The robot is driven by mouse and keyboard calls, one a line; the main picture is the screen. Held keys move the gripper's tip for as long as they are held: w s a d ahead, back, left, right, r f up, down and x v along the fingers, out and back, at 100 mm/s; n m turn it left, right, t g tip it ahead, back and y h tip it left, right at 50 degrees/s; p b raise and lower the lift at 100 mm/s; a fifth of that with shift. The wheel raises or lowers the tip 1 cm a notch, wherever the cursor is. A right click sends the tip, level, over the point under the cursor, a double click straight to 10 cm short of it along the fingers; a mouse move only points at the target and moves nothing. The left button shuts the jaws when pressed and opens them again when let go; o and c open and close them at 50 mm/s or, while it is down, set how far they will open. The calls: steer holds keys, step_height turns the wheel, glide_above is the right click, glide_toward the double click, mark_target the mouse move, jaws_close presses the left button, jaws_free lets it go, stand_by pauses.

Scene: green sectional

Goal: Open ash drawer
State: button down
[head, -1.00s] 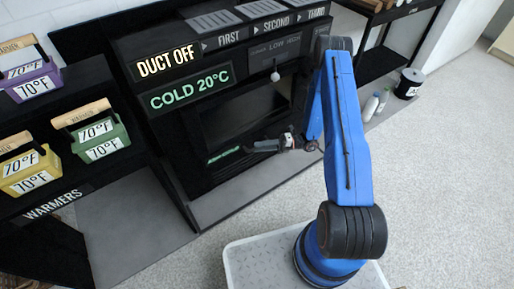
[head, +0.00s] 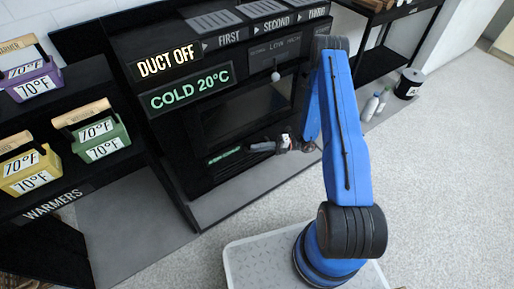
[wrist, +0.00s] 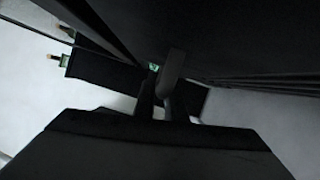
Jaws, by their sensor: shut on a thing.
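The ash drawer (head: 212,166) is the low dark front of the black stove, below the window, with a small green lit label (head: 224,155) on it. In the head view my gripper (head: 257,147) reaches to this low front from the right. In the wrist view my gripper (wrist: 165,103) is shut on a short grey bar, which looks like the drawer's handle (wrist: 172,68). My wrist hides part of the drawer front in the head view. I cannot tell whether the drawer stands out from the stove.
A lever with a pale knob (head: 275,77) is above the stove window (head: 245,105). At left a black warmer shelf (head: 75,165) holds colored boxes. Bottles (head: 372,106) and a black bucket (head: 408,84) stand at right. The floor (head: 450,190) in front is clear.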

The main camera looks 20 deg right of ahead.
steer(key=s+d, duration=0.4)
steer(key=s, duration=0.8)
steer(key=s+d, duration=0.4)
steer(key=s, duration=0.8)
steer(key=shift+s, duration=0.4)
steer(key=shift+d, duration=0.1)
steer(key=c, duration=1.8)
jaws_free()
steer(key=shift+d, duration=0.1)
steer(key=d, duration=0.5)
steer(key=s+d+f, duration=0.1)
steer(key=d, duration=1.1)
steer(key=shift+s+d+f, duration=0.1)
steer(key=shift+s+f, duration=0.05)
